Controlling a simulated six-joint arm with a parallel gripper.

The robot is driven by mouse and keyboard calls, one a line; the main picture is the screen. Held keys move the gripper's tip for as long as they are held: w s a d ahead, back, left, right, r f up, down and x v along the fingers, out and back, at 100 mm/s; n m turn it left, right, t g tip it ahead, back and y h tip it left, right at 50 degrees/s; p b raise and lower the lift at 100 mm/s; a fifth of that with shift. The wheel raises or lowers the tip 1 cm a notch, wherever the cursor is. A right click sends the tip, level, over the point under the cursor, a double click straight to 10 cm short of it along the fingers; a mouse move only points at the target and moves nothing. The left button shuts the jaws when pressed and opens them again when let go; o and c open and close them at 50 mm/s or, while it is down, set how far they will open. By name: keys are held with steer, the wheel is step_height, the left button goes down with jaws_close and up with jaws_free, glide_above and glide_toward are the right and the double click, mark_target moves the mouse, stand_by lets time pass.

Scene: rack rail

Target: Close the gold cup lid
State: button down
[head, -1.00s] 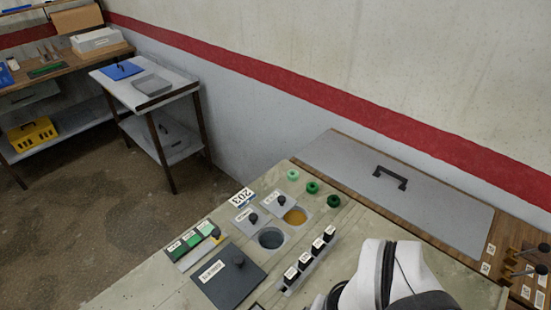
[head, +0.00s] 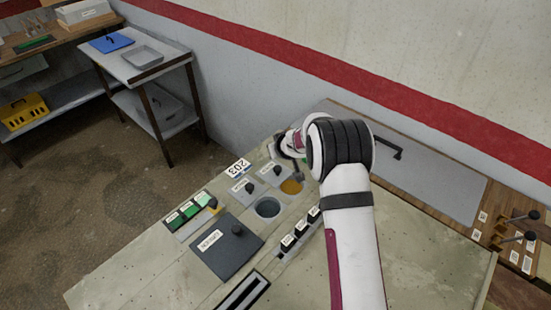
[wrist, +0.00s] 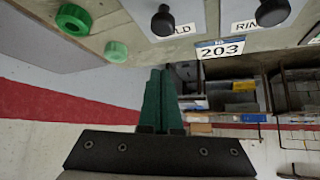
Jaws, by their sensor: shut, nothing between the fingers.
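The gold cup (head: 291,187) shows as an open round hole with amber contents in the bench top. Its grey lid (head: 275,174) with a black knob lies beside the hole, on its upper-left side, leaving it uncovered. In the wrist view the lid's black knob (wrist: 163,20) and part of its label, ending "LD", show at the top. My gripper (wrist: 162,73) has its green fingers together with nothing between them, apart from the knob. In the head view my arm reaches over beyond the cup and mostly hides the fingers.
A second open cup (head: 267,207) and the rinse lid (head: 245,188) are next to it. Black switches (head: 300,228), a dark square cover (head: 227,246) and green blocks (head: 188,208) stand nearby.

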mark_target(276, 162)
steer(key=x, duration=0.4)
steer(key=shift+f, duration=0.3)
steer(key=shift+s+d+f, duration=0.1)
steer(key=shift+s+d, duration=0.2)
steer(key=shift+s, duration=0.55)
steer(key=shift+s+d+f, duration=0.1)
steer(key=shift+s+d, duration=0.15)
steer(key=shift+s, duration=0.6)
steer(key=s+d, duration=0.5)
steer(key=shift+s+d, duration=0.3)
steer(key=shift+f, duration=0.1)
